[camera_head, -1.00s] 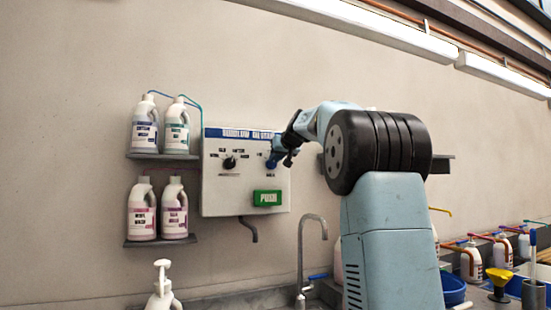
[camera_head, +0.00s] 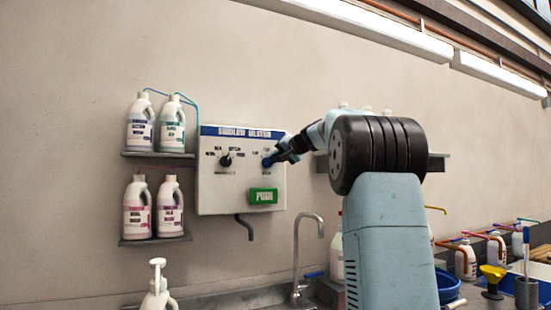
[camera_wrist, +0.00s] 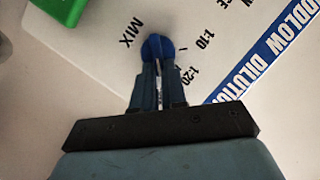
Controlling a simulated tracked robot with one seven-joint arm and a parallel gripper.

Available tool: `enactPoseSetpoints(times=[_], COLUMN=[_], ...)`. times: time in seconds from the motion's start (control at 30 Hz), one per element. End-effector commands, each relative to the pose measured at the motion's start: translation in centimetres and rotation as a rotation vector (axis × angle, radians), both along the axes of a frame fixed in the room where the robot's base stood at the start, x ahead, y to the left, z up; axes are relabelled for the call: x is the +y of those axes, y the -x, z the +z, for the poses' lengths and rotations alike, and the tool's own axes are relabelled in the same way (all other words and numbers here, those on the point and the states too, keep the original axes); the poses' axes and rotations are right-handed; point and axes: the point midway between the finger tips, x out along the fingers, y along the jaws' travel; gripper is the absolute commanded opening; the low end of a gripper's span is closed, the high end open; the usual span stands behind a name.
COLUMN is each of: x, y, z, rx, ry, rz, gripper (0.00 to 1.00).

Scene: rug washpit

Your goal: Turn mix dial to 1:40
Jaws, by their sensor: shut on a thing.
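The white dilution panel (camera_head: 209,190) hangs on the wall with a blue title strip along its top. The blue mix dial (camera_head: 267,161) is on its right side, and my gripper (camera_head: 273,158) is at it. In the wrist view the blue mix dial (camera_wrist: 157,44) sits between the fingertips of my gripper (camera_wrist: 158,62), which is shut on it. The labels MIX, 1:10 and 1:20 show around the dial. The 1:40 label and the dial's pointer are hidden or too unclear to make out.
A black selector dial (camera_head: 226,160) is on the panel's left, and a green PUSH button (camera_head: 263,196) is below the mix dial. Bottles stand on two shelves (camera_head: 157,154) to the left. A tap (camera_head: 297,255) rises below the panel.

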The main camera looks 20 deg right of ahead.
Motion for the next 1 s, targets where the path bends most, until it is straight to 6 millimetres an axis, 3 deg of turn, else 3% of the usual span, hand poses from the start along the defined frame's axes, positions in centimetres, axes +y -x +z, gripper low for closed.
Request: enactPoseSetpoints(times=[0.53, 0.57, 0.8, 1.0], x=[-0.14, -0.14, -0.06, -0.07], y=[-0.10, -0.10, -0.09, -0.03], z=[-0.46, -0.46, -0.32, -0.20], rx=[0.007, 0.007, 0.004, 0.003], ry=[-0.026, -0.026, -0.026, -0.025], rz=[0.000, 0.000, 0.001, 0.000], gripper=[0.00, 0.15, 0.37, 0.37])
